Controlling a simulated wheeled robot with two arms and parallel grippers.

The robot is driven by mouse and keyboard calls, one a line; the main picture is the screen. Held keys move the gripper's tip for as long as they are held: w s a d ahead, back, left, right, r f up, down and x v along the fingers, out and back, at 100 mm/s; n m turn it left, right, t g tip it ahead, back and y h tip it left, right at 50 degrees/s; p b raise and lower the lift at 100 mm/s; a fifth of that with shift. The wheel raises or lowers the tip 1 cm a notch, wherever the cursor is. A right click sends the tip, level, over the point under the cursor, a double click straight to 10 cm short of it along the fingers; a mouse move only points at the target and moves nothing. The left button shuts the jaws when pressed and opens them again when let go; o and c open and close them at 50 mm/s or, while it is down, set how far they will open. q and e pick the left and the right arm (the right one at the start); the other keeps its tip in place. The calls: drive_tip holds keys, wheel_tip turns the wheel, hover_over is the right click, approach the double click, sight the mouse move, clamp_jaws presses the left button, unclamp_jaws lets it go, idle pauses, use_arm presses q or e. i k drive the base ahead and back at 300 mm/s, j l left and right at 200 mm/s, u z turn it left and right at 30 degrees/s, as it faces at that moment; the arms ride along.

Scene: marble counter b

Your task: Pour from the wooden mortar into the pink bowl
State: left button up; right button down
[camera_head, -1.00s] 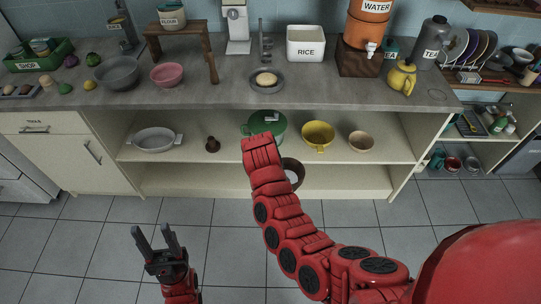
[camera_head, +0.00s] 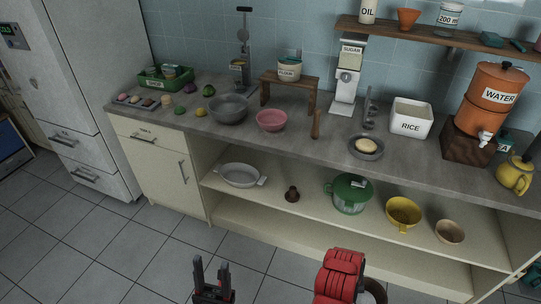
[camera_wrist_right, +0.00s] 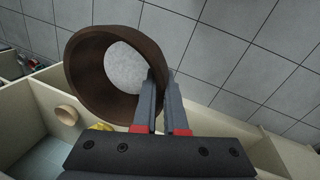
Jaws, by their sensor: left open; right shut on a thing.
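The wooden mortar (camera_wrist_right: 91,93) is brown and round, with pale contents (camera_wrist_right: 126,68) inside. In the right wrist view my right gripper (camera_wrist_right: 161,84) is shut on its rim. In the head view only a dark edge of the mortar (camera_head: 376,289) shows beside my red right arm, low at the bottom, in front of the shelves. The right gripper is hidden there. The pink bowl (camera_head: 271,120) stands upright on the counter, well away from the mortar. My left gripper (camera_head: 211,265) is open and empty over the floor at the bottom.
On the counter (camera_head: 307,146), a grey bowl (camera_head: 229,109) stands left of the pink bowl, and a small wooden bench (camera_head: 290,80) with a flour jar is behind it. A wooden stick (camera_head: 316,125) stands to its right. Pots and bowls sit on the shelf below.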

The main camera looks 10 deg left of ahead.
sight(272, 121)
drive_tip(key=i+j, duration=0.15)
drive_tip(key=j, duration=0.25)
drive_tip(key=i+j, duration=0.2)
drive_tip(key=j, duration=0.25)
drive_tip(key=i+j, duration=0.15)
drive_tip(key=j, duration=0.25)
drive_tip(key=i+j+z, duration=0.1)
drive_tip(key=j, duration=0.3)
drive_tip(key=i+j, duration=0.25)
drive_tip(key=j, duration=0.2)
drive_tip(key=i+j, duration=0.15)
drive_tip(key=j, duration=0.3)
drive_tip(key=i+j, duration=0.15)
drive_tip(key=j, duration=0.25)
drive_tip(key=i+j, duration=0.15)
drive_tip(key=j, duration=0.3)
drive_tip(key=i+z, duration=0.05)
